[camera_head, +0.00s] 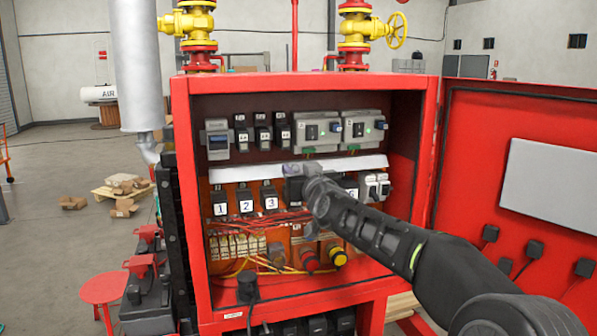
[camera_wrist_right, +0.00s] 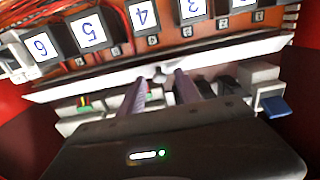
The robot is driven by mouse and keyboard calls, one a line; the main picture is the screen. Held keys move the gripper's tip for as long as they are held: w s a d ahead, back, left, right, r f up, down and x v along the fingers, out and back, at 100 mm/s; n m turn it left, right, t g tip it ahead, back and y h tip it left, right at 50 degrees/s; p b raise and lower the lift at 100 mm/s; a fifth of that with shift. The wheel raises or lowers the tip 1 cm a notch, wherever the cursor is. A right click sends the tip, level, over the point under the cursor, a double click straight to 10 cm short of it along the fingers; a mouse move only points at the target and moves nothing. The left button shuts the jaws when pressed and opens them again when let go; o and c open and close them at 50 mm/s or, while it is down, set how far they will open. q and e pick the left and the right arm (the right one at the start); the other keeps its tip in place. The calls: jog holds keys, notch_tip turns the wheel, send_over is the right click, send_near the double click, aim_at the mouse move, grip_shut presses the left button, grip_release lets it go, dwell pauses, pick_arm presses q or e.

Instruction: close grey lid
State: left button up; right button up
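A long pale grey lid strip (camera_head: 235,173) runs across the inside of the red cabinet, between the upper and lower rows of devices. It also crosses the right wrist view (camera_wrist_right: 235,54), where a small notch or tab shows near its middle. My right gripper (camera_head: 292,170) reaches into the cabinet from the right and hides part of the strip. In the wrist view its two fingers (camera_wrist_right: 162,78) are apart, with their tips at the strip's edge. I cannot tell whether they touch it. Nothing is clearly held between them. My left gripper is not in view.
Numbered black devices (camera_head: 246,202) sit below the strip, with red wires under them. Grey devices (camera_head: 320,130) sit above it. The cabinet's side walls and its open red door (camera_head: 480,130) bound the space on the right. Yellow valves (camera_head: 358,28) stand behind the cabinet.

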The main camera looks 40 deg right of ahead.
grip_shut()
dwell(0.3)
jog(key=f+t+h+b, duration=0.1)
jog(key=t+b, duration=0.1)
jog(key=b, duration=0.7)
jog(key=w+f+t+b, duration=0.1)
jog(key=t+b, duration=0.1)
jog(key=b, duration=0.8)
jog(key=f+t+h+b, duration=0.1)
jog(key=t+b, duration=0.2)
jog(key=b, duration=0.6)
jog(key=shift+w+d+f+h+b, duration=0.2)
jog(key=shift+d+f+h+b, duration=0.1)
jog(key=shift+b, duration=0.1)
